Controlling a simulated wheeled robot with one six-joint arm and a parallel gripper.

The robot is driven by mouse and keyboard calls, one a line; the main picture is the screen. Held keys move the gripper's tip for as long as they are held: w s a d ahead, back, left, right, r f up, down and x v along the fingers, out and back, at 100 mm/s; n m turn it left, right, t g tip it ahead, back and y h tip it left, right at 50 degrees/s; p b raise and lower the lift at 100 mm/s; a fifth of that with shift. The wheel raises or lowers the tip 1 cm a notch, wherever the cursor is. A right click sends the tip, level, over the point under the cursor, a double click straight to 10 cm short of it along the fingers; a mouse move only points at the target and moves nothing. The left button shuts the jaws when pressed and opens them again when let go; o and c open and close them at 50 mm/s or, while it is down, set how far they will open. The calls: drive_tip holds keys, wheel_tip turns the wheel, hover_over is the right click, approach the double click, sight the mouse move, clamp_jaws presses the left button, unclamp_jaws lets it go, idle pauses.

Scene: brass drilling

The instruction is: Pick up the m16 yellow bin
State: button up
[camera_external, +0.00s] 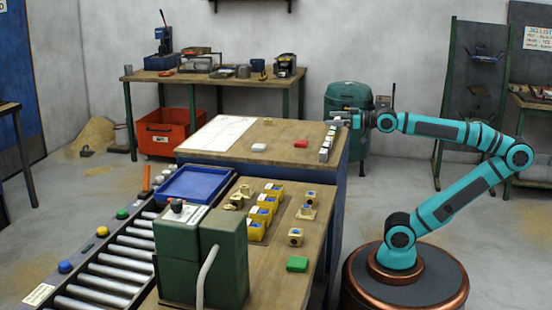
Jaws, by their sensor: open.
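Several small yellow bins (256,232) stand in a row on the near wooden bench, each with a blue patch. Their markings are too small to read, so I cannot tell which is the m16 bin. My gripper (338,118) is open at the right end of the farther wooden bench, above a strip of small grey and white items (326,146). It is well behind and to the right of the yellow bins. I cannot tell whether anything lies between its fingers.
A green machine (222,255) stands at the near bench's left front. A blue tray (195,184) sits by the roller conveyor (115,272). The farther bench (265,155) has clear room.

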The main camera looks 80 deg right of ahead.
drive_tip(key=c, duration=0.5)
drive_tip(key=g, duration=1.7)
hover_over(274, 191)
drive_tip(key=w+d, duration=0.1)
drive_tip(key=d, duration=0.2)
wheel_tip(274, 191, down, 11)
drive_tip(key=f, duration=1.1)
drive_tip(key=shift+w+a, duration=0.1)
drive_tip(key=shift+a, duration=0.1)
drive_tip(key=shift+d+f, duration=0.15)
drive_tip(key=shift+f, duration=2.9)
